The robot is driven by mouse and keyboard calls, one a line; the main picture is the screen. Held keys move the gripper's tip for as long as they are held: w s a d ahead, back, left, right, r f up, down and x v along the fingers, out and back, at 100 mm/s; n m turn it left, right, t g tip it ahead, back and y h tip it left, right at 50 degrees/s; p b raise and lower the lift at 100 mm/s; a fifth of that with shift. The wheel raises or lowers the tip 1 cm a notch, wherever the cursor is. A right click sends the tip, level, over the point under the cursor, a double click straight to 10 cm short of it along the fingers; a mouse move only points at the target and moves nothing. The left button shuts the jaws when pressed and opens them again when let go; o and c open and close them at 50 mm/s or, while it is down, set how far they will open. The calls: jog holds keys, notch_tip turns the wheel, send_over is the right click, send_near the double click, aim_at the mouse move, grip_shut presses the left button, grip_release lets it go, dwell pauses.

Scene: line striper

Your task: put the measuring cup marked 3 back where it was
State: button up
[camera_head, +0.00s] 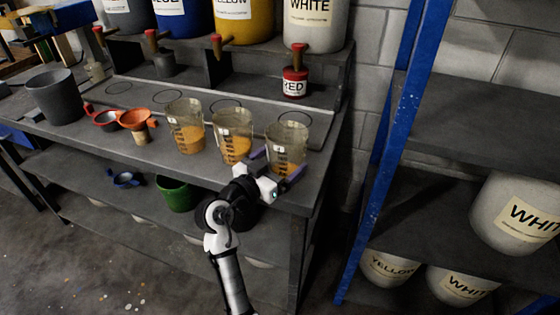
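Three clear measuring cups with orange-brown contents stand in a row on the grey bench: a left cup (185,125), a middle cup (233,136) and a right cup (287,139). Each bears a small white label, but the numbers are too small to read surely, so I cannot tell which is marked 3. My gripper (280,166) is at the right cup, near the bench's front edge. Its purple-tipped fingers are spread, one to the left and one to the right of the cup's lower part. Whether they touch it is unclear. The cup is upright and appears to rest on the bench.
Drawn circles mark the ledge behind, including one behind the right cup (290,116). A red tin (295,83) stands under the white drum's tap. An orange funnel (136,119), red-handled strainer (106,121) and dark bucket (55,97) are left. A blue rack post (400,130) stands right.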

jog(key=shift+o, duration=0.7)
jog(key=shift+r, duration=0.15)
